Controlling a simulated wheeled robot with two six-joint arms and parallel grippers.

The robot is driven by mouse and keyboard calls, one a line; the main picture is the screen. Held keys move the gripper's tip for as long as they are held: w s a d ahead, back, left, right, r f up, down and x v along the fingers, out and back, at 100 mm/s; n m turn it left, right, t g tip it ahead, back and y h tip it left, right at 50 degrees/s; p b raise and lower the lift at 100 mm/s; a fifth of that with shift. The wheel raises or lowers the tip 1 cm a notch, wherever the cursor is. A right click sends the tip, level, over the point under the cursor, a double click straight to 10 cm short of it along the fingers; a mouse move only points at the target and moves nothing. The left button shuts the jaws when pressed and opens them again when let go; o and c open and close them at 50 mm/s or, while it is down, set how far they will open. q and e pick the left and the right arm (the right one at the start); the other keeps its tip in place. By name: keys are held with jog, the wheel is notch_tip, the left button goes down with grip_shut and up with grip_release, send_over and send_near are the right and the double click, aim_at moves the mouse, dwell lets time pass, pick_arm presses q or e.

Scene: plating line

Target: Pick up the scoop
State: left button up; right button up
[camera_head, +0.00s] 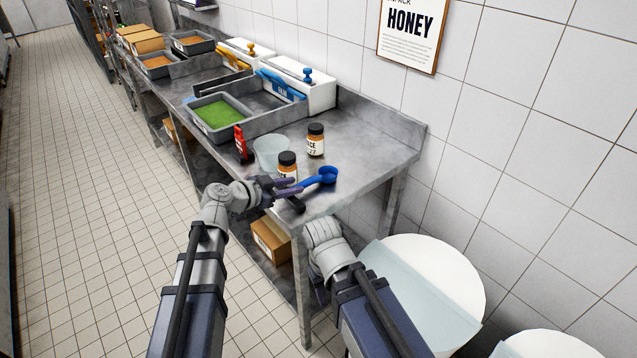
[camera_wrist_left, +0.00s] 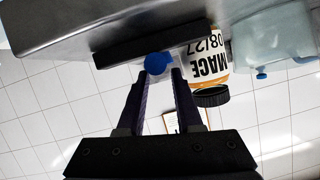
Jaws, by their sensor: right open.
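The blue scoop (camera_head: 327,175) lies near the front corner of the steel table, its bowl to the right and its handle pointing left. My left gripper (camera_head: 290,186) is at the handle end, its dark purple fingers apart. In the left wrist view the blue handle end (camera_wrist_left: 158,63) shows between the fingertips of the left gripper (camera_wrist_left: 160,76), with no clear grip on it. My right gripper is low at the table's front corner, beyond my right wrist, which hides its fingers.
A black block (camera_head: 295,204) sits at the table edge by the handle. Two spice jars (camera_head: 315,140) (camera_head: 287,165), a clear container (camera_head: 270,152) and a red-and-black item (camera_head: 240,143) stand close behind. A grey tray with green contents (camera_head: 245,133) is farther left. White round bins (camera_head: 470,270) stand at right.

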aim_at(304, 182)
pick_arm(q)
jog(key=b+x, duration=0.1)
jog(key=x, duration=0.1)
jog(key=b+x, duration=0.1)
jog(key=x, duration=0.1)
jog(key=shift+f, duration=0.3)
jog(key=shift+w+d, duration=0.25)
jog(key=shift+d, duration=0.15)
jog(key=shift+c, duration=0.2)
grip_shut()
dwell(0.6)
